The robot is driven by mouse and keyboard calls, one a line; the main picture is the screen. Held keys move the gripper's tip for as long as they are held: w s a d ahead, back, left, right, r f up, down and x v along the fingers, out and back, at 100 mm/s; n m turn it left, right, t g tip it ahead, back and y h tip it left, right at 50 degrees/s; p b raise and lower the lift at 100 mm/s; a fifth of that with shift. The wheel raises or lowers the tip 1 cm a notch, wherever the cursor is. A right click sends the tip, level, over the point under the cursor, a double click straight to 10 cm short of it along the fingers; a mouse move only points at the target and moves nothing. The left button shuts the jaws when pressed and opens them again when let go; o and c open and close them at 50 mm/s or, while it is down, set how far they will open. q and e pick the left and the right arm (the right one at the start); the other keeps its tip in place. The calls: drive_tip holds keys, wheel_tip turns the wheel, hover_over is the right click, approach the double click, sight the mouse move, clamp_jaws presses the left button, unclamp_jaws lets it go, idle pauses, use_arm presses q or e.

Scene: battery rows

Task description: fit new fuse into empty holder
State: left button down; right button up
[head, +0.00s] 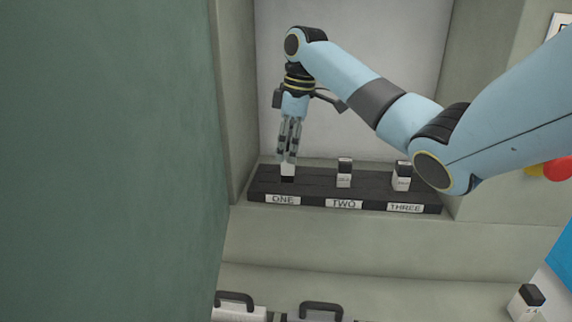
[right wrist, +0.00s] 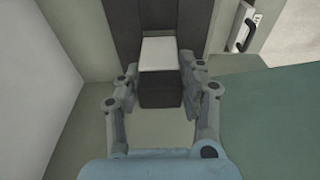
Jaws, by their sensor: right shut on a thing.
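My right gripper (head: 288,150) points down over position ONE of the black holder strip (head: 318,190) and is shut on a fuse. The fuse's white lower part (head: 288,171) shows below the fingertips, at the strip's top. I cannot tell whether it is fully seated. In the right wrist view the fuse (right wrist: 160,92), with a dark cap and a white side, sits between the two fingers (right wrist: 160,88). Upright fuses with black caps stand at TWO (head: 344,180) and THREE (head: 402,182). My left gripper is out of view.
The strip sits in a recess with a wall on its left. A green panel (head: 100,160) fills the left of the head view. Below are two black handles (head: 235,297) (head: 321,306). Another black-capped white fuse (head: 525,304) stands at lower right.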

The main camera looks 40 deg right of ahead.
sight(287, 165)
drive_tip(key=shift+w+a+f, duration=0.15)
drive_tip(key=shift+f, duration=0.35)
wheel_tip(287, 165, down, 3)
drive_tip(key=shift+r, duration=0.2)
drive_tip(key=shift+f, duration=0.4)
drive_tip(key=o, duration=1.2)
drive_tip(key=shift+f, duration=0.1)
drive_tip(key=shift+c, duration=0.2)
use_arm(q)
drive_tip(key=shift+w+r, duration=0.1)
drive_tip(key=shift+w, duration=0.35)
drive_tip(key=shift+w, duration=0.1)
use_arm(e)
drive_tip(key=r, duration=0.4)
drive_tip(key=s+r, duration=0.1)
drive_tip(key=r, duration=0.3)
drive_tip(key=d+r, duration=0.1)
drive_tip(key=r, duration=0.3)
drive_tip(key=shift+s+d+r, duration=0.1)
drive_tip(key=shift+s, duration=0.15)
